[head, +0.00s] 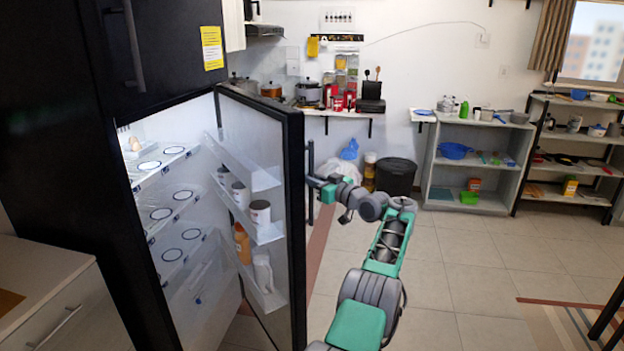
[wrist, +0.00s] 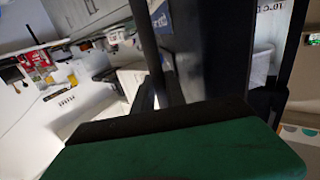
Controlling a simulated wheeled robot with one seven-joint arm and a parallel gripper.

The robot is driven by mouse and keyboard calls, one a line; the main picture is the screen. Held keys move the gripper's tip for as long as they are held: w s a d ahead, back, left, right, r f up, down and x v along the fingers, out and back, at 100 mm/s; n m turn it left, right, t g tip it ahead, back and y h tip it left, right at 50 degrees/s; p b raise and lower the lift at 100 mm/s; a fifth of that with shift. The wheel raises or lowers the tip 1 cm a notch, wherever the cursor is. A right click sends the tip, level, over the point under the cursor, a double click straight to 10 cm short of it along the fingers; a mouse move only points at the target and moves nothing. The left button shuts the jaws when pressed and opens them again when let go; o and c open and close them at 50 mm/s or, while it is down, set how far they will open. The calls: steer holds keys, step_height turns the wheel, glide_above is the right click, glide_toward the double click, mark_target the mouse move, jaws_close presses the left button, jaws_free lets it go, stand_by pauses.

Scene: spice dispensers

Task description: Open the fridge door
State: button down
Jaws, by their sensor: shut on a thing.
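The black fridge door (head: 292,215) stands swung open in the head view, with its white inner shelves facing left. Its dark vertical handle (head: 310,180) is on the outer face, toward the right. My gripper (head: 316,187) is at this handle and shut on it; the fingertips are small and partly hidden in the head view. In the wrist view the dark handle bar (wrist: 150,50) runs down to my gripper, whose dark and green body fills the bottom. The fridge interior (head: 175,215) is lit and shows white shelves.
Door shelves hold jars (head: 260,211) and bottles. Tiled floor (head: 470,270) is clear to the right. A black bin (head: 396,176) and low shelving (head: 470,165) stand at the back.

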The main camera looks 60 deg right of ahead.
steer(key=c, duration=1.6)
jaws_free()
steer(key=shift+w, duration=0.1)
steer(key=shift+c, duration=0.2)
steer(key=b+v, duration=0.1)
steer(key=v, duration=0.7)
steer(key=shift+b, duration=0.4)
steer(key=shift+c, duration=0.2)
